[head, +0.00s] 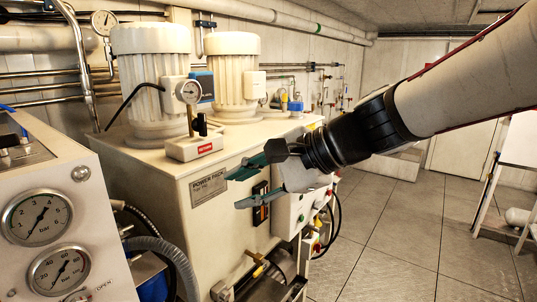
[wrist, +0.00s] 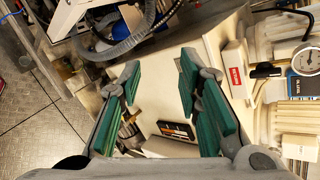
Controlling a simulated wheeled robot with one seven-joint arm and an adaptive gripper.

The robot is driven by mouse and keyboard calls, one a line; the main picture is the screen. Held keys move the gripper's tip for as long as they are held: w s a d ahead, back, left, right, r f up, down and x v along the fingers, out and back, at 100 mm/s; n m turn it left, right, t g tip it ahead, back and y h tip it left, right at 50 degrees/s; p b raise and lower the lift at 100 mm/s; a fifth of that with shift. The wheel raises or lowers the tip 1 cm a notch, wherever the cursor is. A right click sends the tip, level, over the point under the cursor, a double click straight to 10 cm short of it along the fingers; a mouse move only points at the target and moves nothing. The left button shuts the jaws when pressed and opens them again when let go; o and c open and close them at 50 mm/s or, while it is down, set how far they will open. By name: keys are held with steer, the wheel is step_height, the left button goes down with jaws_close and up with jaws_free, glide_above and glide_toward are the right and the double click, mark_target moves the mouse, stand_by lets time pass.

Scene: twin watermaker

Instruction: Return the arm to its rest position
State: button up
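My arm (head: 460,85) reaches in from the upper right in the head view. My gripper (head: 248,185) is in front of the cream power pack cabinet (head: 215,220), near its label and a dark switch panel. In the wrist view my gripper (wrist: 160,100) shows two green-padded fingers standing well apart. I cannot tell the exact distance from the fingertips to the cabinet.
Two ribbed motors (head: 150,80) and a small gauge (head: 188,92) stand on the cabinet. A gauge panel (head: 50,220) is at left, with hoses (head: 160,250) beside it. The tiled floor (head: 390,240) at right is clear. A white stand (head: 510,165) is at far right.

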steer(key=s+d+f+n+h, duration=0.2)
steer(key=s+d+n+h, duration=0.1)
steer(key=s+d, duration=0.2)
steer(key=s+d+f+n+h, duration=0.2)
steer(key=s+d, duration=0.4)
steer(key=d, duration=0.4)
steer(key=s+d+f+n+t+h, duration=0.1)
steer(key=s+d+n+h, duration=0.4)
steer(key=d+n, duration=0.1)
steer(key=shift+s+d+f, duration=0.2)
steer(key=shift+d+f, duration=0.2)
steer(key=shift+d, duration=0.45)
